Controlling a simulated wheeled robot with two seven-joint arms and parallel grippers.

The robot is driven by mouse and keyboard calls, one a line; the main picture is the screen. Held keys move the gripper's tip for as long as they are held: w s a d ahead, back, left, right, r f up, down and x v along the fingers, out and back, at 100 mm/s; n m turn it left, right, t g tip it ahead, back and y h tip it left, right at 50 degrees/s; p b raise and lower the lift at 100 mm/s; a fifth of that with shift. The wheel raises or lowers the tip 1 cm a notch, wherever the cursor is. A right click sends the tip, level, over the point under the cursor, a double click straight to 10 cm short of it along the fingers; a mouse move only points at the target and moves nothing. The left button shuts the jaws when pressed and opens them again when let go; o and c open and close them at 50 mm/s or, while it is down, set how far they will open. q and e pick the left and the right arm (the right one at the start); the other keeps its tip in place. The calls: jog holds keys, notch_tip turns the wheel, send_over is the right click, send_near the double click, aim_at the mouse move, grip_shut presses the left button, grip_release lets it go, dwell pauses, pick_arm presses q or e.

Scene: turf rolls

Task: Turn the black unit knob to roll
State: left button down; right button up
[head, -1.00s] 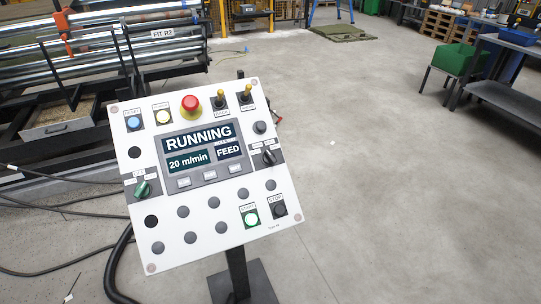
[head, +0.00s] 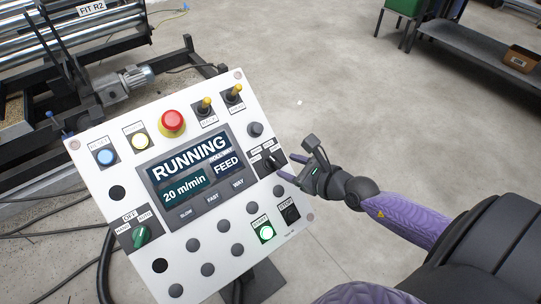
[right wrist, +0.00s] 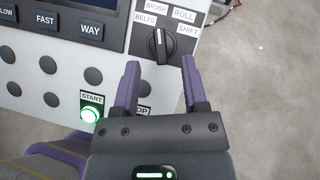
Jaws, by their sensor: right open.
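The black unit knob (head: 273,160) sits at the right edge of the white control panel (head: 118,172). In the right wrist view the knob (right wrist: 159,45) is ringed by the labels BELTS, BRUSH, ROLL and SHIFT. Its white mark points up the picture, roughly toward BRUSH; the exact setting is hard to tell. My right gripper (head: 291,168) is just right of the knob. In the right wrist view the gripper (right wrist: 160,66) is open, its purple fingertips just below the knob and spread wider than it. I see no contact. My left gripper is out of view.
The display (head: 189,170) reads RUNNING, 20 m/min, FEED. The red emergency button (head: 172,122), a green knob (head: 141,234), the green start button (head: 265,232) and black stop button (head: 290,213) are on the panel.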

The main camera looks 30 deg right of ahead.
aim_at(274, 161)
jog(key=b+x, duration=0.1)
jog(key=x, duration=0.4)
jog(key=shift+f, duration=0.2)
jog(key=shift+w+a, duration=0.1)
jog(key=shift+w, duration=0.25)
grip_shut()
